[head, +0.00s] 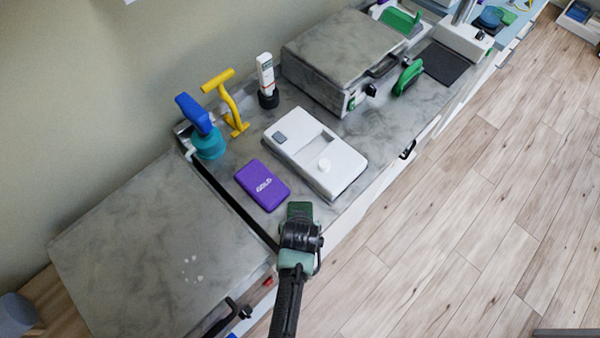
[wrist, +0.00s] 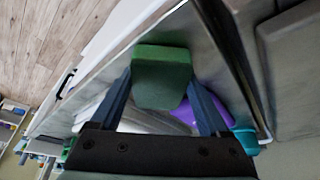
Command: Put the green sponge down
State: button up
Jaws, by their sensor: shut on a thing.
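The green sponge (wrist: 162,78) is a dark green block between the two fingers of my gripper (wrist: 160,95) in the wrist view. My gripper is shut on it. In the head view the sponge (head: 299,210) shows just beyond my gripper (head: 299,222), near the front edge of the grey marbled counter (head: 227,165). Whether the sponge touches the counter I cannot tell. My gripper hides part of the sponge in the head view.
A purple GOLD box (head: 262,186) lies just left of the sponge. A white device (head: 315,152) lies behind it. A blue-topped teal bottle (head: 208,143), a yellow tool (head: 232,105) and a grey case (head: 342,55) stand farther back. A gap separates the left grey surface (head: 160,235).

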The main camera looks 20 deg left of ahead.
jog(key=shift+f, duration=0.1)
jog(key=o, duration=1.3)
jog(key=shift+r, duration=0.25)
jog(key=v, duration=1.1)
jog(key=shift+s+d+r, duration=0.15)
jog(key=shift+s+r, duration=0.1)
jog(key=shift+r, duration=0.1)
